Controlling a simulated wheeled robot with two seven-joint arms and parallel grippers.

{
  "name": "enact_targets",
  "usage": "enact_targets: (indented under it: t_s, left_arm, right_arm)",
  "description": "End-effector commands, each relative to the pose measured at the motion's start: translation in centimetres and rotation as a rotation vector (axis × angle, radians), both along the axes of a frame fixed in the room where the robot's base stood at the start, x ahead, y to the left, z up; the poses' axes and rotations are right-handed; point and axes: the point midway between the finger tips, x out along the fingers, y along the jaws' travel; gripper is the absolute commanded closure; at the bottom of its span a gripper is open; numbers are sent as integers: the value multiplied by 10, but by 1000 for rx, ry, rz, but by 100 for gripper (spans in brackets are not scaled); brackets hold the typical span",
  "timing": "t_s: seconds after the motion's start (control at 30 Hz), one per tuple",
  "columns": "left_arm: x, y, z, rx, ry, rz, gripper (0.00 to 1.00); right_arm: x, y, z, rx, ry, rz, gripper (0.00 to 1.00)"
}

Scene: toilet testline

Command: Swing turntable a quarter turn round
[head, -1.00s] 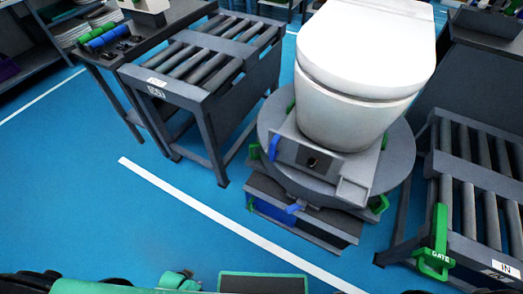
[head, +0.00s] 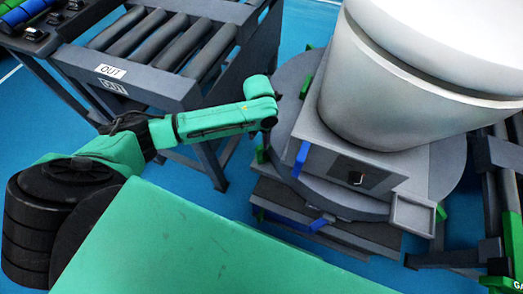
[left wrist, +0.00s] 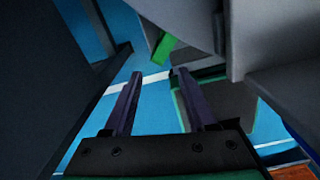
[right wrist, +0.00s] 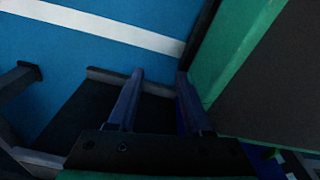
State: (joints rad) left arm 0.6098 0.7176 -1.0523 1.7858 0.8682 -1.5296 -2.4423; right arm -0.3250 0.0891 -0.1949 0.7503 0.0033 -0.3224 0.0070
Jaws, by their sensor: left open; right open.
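The round grey turntable (head: 447,170) stands at the right of the head view and carries a white toilet (head: 400,90) on a grey fixture (head: 345,165). Green handles sit on its rim, one at the near left (head: 262,148) and one at the right (head: 440,213). A blue lever (head: 301,160) is on the fixture's left corner. My left arm reaches to the turntable's left side, its fingers hardly visible in the head view. In the left wrist view the left gripper (left wrist: 153,75) is open and empty, with a green handle (left wrist: 165,48) beyond its fingertips. My right gripper (right wrist: 159,74) is open and empty.
A roller conveyor marked OUT (head: 165,75) stands close left of the turntable. Another roller conveyor (head: 505,200) is at the right edge, with a green gate part (head: 500,284). A blue pedal (head: 320,222) shows below the turntable. Blue floor lies between the conveyor and turntable.

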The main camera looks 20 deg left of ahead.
Motion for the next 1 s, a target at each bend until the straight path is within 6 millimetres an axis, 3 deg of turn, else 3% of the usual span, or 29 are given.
enact_targets:
  t_s: [0.1, 0.3, 0.47, 0.7, 0.73, 0.87, 1.0]
  left_arm:
    - [-1, 0, -38, 1, 3, 2, 43]
    - [0, 1, -86, 0, 0, 2, 43]
    - [1, 1, -103, 0, -2, 3, 43]
    - [1, 1, -103, -1, -3, 2, 43]
    - [1, 1, -103, -1, -3, 2, 47]
    - [1, 1, -103, 0, -3, 3, 97]
    - [1, 2, -103, 1, -3, 5, 100]
  right_arm:
    - [19, 5, -3, 4, -7, -8, 50]
    - [47, 13, 3, 10, -12, -20, 50]
    - [58, 15, 9, 12, -11, -26, 50]
    - [59, 16, 11, 12, -10, -27, 50]
    - [59, 16, 11, 12, -10, -27, 50]
    - [60, 16, 11, 12, -11, -26, 50]
    - [60, 16, 11, 12, -11, -26, 50]
